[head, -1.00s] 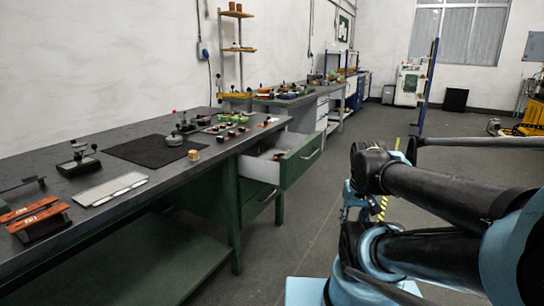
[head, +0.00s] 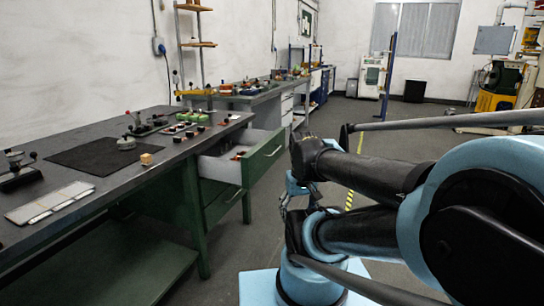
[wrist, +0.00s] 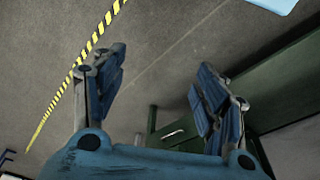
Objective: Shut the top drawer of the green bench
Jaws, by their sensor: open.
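The green bench (head: 190,215) has a dark top and stands on the left in the head view. Its top drawer (head: 265,156) is pulled out, with a green front, a bar handle and a pale inside holding small items. The lower drawer (head: 222,204) below it looks shut. My gripper shows in the wrist view (wrist: 160,68), its two blue fingers spread with nothing between them. Green drawer surfaces (wrist: 282,98) show right of the fingers, apart from them as far as I can tell. In the head view my arm stands right of the drawer and mostly hides the gripper.
A black mat (head: 95,153), a small wooden block (head: 146,158) and a pale flat tray (head: 48,203) lie on the bench top. A grey bench (head: 250,98) stands farther back. Yellow-black tape (wrist: 75,75) marks the floor. Open floor lies beyond the drawer.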

